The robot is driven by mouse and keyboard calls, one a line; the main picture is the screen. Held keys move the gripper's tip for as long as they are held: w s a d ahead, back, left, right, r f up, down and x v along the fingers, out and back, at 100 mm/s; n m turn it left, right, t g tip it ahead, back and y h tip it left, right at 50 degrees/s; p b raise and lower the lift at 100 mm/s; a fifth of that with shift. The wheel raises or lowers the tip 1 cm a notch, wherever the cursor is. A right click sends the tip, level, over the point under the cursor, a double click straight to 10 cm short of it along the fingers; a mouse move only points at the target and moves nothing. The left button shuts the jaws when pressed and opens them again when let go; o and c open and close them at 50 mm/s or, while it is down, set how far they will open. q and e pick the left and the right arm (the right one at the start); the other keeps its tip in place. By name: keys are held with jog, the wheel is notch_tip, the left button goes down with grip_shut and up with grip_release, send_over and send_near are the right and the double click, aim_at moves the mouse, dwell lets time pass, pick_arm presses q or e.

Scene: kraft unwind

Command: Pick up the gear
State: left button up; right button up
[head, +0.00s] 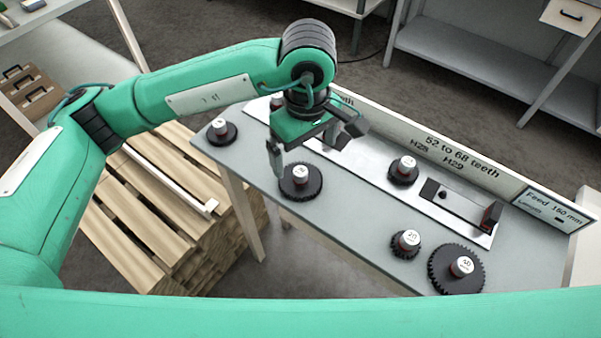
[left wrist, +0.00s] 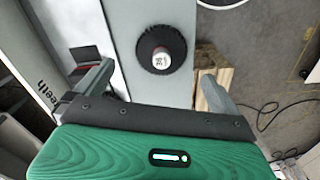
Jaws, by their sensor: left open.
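Several dark toothed gears with white-labelled hubs sit on the grey table. One gear (head: 300,182) lies flat just below my left gripper (head: 312,158), near the table's front edge. Other gears are at the far left (head: 221,132), by the metal plate (head: 403,171), and at the right, one small (head: 405,244) and one larger (head: 456,268). In the left wrist view a gear (left wrist: 162,50) shows past and between the spread fingers of my left gripper (left wrist: 155,80). It seems to be the one below the gripper. My left gripper is open and empty. My right gripper is out of view.
A long labelled sign (head: 460,160) stands along the table's back edge. A dark bracket with a reddish end (head: 460,206) sits on the plate. Stacked wooden pallets (head: 150,200) stand at the left front. Grey shelving (head: 470,75) is behind.

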aim_at(301, 172)
pick_arm(q)
jog(key=f, duration=0.3)
jog(key=shift+w+f, duration=0.2)
jog(key=shift+s+a+f+p, duration=0.1)
jog(key=shift+a+f+p, duration=0.05)
jog(key=shift+f+p, duration=0.3)
jog(key=f, duration=0.2)
jog(key=f+p, duration=0.1)
jog(key=shift+a+f, duration=0.15)
jog(key=shift+a, duration=0.15)
jog(key=shift+f, duration=0.55)
jog(key=shift+d, duration=0.1)
jog(key=c, duration=1.3)
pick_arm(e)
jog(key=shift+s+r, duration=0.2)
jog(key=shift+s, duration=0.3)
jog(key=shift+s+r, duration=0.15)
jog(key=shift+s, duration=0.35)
